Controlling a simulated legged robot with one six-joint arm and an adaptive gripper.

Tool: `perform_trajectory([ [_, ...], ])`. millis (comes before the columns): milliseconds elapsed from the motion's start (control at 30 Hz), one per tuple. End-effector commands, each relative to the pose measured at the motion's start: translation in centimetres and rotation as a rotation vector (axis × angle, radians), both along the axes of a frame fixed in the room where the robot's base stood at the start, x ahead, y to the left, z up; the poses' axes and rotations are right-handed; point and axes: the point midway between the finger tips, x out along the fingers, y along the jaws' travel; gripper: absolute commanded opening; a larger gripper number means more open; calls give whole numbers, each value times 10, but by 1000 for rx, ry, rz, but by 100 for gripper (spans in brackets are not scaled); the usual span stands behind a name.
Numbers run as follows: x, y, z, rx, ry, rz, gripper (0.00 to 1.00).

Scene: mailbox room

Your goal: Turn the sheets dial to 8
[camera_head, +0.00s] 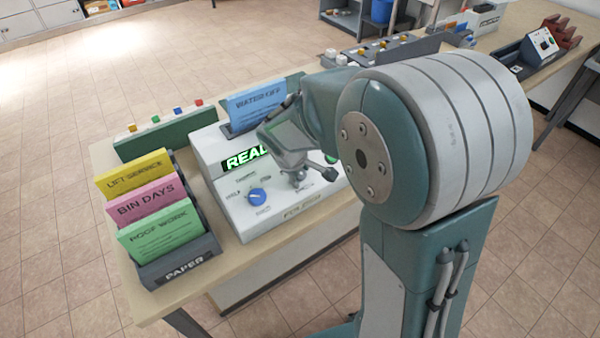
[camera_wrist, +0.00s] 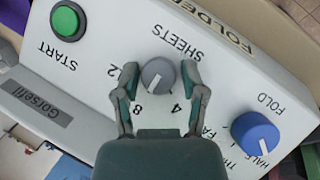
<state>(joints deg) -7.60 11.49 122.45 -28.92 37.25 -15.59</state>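The folder machine (camera_head: 235,213) is a white box on the table, with a lit green display partly hidden by my arm. My gripper (camera_wrist: 159,72) is open, with one finger on each side of the dial and a visible gap on both sides. In the head view my gripper (camera_head: 312,178) is over the panel and hides the dial.
A blue fold dial (camera_wrist: 255,133) is right of the sheets dial in the wrist view. A green start button (camera_wrist: 67,21) is at upper left. A paper rack (camera_head: 180,262) with yellow, pink and green sheets stands left of the machine. A blue card (camera_head: 257,105) stands behind.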

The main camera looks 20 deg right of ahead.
Motion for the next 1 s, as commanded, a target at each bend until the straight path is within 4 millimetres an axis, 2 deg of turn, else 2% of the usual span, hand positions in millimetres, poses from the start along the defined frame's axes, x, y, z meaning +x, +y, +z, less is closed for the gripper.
perform_trajectory([
  [467,0,1,4,0,-2,-1,78],
  [567,-3,5,16,0,-4,0,78],
  [1000,-23,28,96,0,-3,1,78],
])
